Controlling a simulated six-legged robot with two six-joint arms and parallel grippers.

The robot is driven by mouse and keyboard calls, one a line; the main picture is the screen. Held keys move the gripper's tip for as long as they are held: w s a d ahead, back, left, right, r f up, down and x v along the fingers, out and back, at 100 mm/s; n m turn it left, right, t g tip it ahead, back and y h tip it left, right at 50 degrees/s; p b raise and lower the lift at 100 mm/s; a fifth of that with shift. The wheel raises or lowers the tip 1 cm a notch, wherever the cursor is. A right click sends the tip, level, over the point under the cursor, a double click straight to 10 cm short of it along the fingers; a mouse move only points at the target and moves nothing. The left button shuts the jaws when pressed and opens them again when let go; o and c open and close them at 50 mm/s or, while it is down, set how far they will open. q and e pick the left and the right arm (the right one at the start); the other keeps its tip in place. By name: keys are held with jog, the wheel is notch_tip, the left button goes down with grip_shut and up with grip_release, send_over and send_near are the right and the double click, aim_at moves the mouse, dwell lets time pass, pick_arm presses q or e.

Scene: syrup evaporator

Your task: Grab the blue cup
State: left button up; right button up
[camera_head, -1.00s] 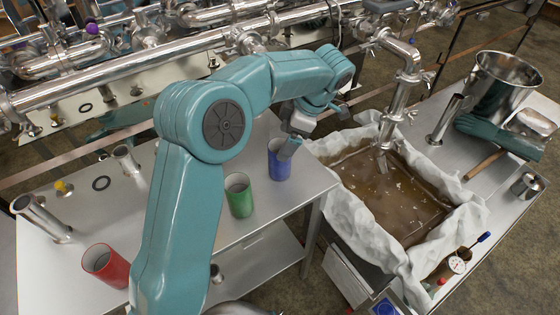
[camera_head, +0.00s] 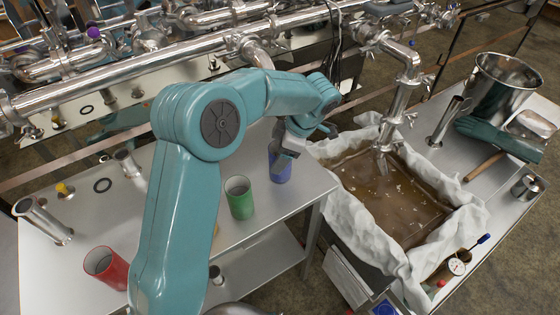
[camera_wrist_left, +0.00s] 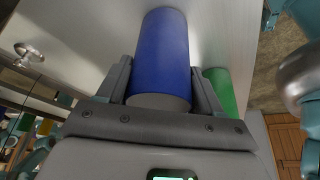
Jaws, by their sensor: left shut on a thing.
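The blue cup (camera_head: 281,172) stands on the steel table near its right edge in the head view, partly hidden by my left gripper (camera_head: 290,150). In the left wrist view the blue cup (camera_wrist_left: 163,55) lies between the two fingers of my left gripper (camera_wrist_left: 162,85), which is shut on it. I cannot tell whether the cup is off the table. My right gripper is not in view.
A green cup (camera_head: 239,198) stands close by in front of the blue one, and a red cup (camera_head: 106,267) stands at the front left of the steel table (camera_head: 262,214). A cloth-lined pan of brown liquid (camera_head: 390,197) is to the right. Steel pipes run behind.

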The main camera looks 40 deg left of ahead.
pick_arm(q)
jog(key=shift+w, duration=0.1)
jog(key=w+d+r, duration=0.1)
jog(key=w+d, duration=0.3)
jog(key=d, duration=0.3)
jog(key=w+d+r, duration=0.2)
jog(key=w+d, duration=0.2)
jog(key=d, duration=0.4)
jog(key=shift+w+d+r+p, duration=0.2)
jog(key=shift+w+d+p, duration=0.05)
jog(key=shift+w+p, duration=0.05)
dwell(0.5)
